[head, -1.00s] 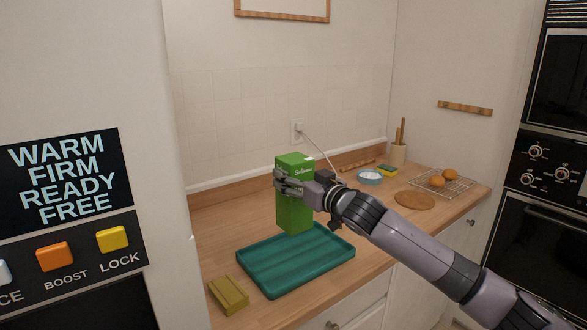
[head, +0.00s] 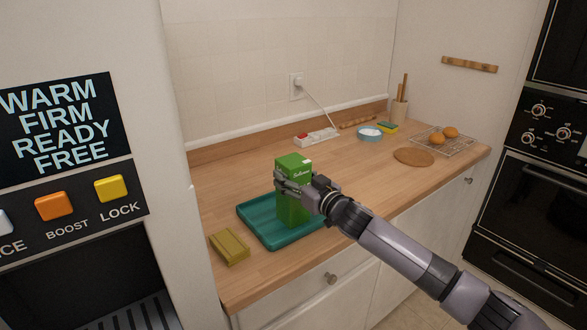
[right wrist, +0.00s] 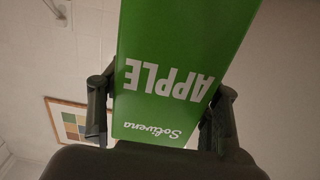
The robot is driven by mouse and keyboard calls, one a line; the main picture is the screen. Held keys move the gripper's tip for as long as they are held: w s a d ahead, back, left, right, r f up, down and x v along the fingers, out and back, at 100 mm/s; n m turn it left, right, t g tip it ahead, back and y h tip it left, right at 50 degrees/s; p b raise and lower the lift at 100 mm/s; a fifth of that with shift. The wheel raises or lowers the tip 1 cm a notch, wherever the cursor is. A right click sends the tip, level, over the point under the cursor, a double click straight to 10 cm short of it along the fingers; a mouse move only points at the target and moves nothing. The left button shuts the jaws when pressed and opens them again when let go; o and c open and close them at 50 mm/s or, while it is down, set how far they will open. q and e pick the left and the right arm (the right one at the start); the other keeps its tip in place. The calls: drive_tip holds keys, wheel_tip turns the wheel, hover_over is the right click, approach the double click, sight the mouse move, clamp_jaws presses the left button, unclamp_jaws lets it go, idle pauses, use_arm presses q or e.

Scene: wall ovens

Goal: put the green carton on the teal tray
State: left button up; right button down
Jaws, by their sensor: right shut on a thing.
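The green carton (head: 293,205) is upright in the head view, in front of or over the teal tray (head: 262,234). I cannot tell whether its base touches the tray. My right gripper (head: 293,183) is shut on the carton's upper part. In the right wrist view the carton (right wrist: 170,55) fills the middle, its "APPLE" lettering upside down, with a finger of my right gripper (right wrist: 160,110) at each side. The carton and arm hide part of the tray's right side. My left gripper is not in view.
A yellow-green block (head: 229,246) lies just left of the tray. A power strip (head: 316,137), a blue bowl (head: 369,134), a round board (head: 413,157) and a rack (head: 455,142) stand farther back. Counter space behind the tray is clear.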

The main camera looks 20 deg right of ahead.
drive_tip(key=shift+r, duration=0.3)
drive_tip(key=c, duration=1)
unclamp_jaws()
drive_tip(key=shift+f, duration=0.3)
drive_tip(key=o, duration=0.5)
drive_tip(key=shift+s, duration=0.1)
drive_tip(key=shift+b+v, duration=1.1)
drive_tip(key=shift+v, duration=4.95)
drive_tip(key=shift+r, duration=0.15)
